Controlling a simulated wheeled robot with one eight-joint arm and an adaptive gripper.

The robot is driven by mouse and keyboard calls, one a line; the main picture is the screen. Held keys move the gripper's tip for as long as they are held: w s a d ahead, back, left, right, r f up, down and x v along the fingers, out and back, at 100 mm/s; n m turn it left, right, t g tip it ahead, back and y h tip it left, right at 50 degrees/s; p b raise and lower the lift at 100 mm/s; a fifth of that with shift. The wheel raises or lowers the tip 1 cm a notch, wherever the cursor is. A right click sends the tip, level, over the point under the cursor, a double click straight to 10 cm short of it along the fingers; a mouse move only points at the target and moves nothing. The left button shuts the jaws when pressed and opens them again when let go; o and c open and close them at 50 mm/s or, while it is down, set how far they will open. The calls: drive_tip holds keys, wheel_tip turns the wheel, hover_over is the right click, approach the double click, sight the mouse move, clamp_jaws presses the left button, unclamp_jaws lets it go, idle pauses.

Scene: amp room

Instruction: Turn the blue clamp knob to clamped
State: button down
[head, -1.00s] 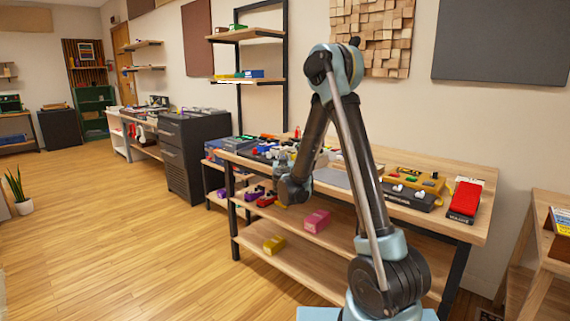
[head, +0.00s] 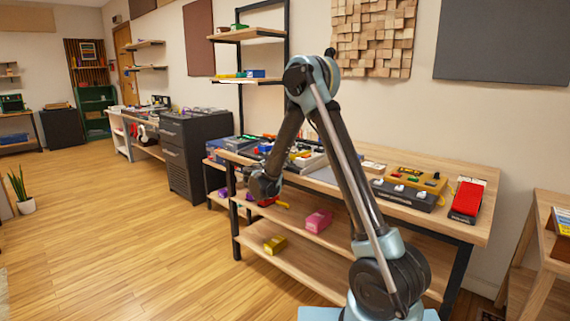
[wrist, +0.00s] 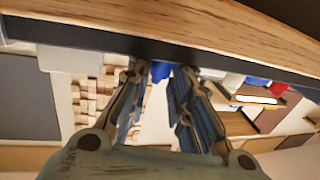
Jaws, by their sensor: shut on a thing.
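In the wrist view, a blue piece (wrist: 161,71), which looks like the clamp knob, shows between the fingertips of my gripper (wrist: 161,82), right by the bench edge. My gripper is shut on it. Most of the knob is hidden by the fingers, and I cannot tell its turned position. In the head view, my gripper (head: 262,190) is at the left part of the workbench's front edge, low beside the tabletop (head: 455,227). The knob cannot be made out there.
The bench top holds a yellow pedal (head: 415,180), a dark box (head: 405,195) and a red pedal (head: 467,197). A pink box (head: 318,221) and a yellow box (head: 275,245) sit on lower shelves. Open floor (head: 130,240) lies to the left.

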drive_tip(key=m+g+h, duration=0.2)
drive_tip(key=h, duration=0.1)
drive_tip(key=m+g+h, duration=0.1)
drive_tip(key=shift+w+a+m, duration=0.25)
drive_tip(key=shift+a+m, duration=0.05)
drive_tip(key=shift+a, duration=0.05)
drive_tip(key=shift+w+m+g+h, duration=0.15)
drive_tip(key=shift+m+g+h, duration=1.05)
drive_tip(key=shift+g+h, duration=0.35)
drive_tip(key=shift+g, duration=0.25)
drive_tip(key=c, duration=1.8)
unclamp_jaws()
drive_tip(key=shift+o, duration=0.2)
drive_tip(key=shift+a, duration=0.15)
drive_tip(key=v, duration=1.1)
drive_tip(key=shift+a+f, duration=0.2)
drive_tip(key=shift+a, duration=0.2)
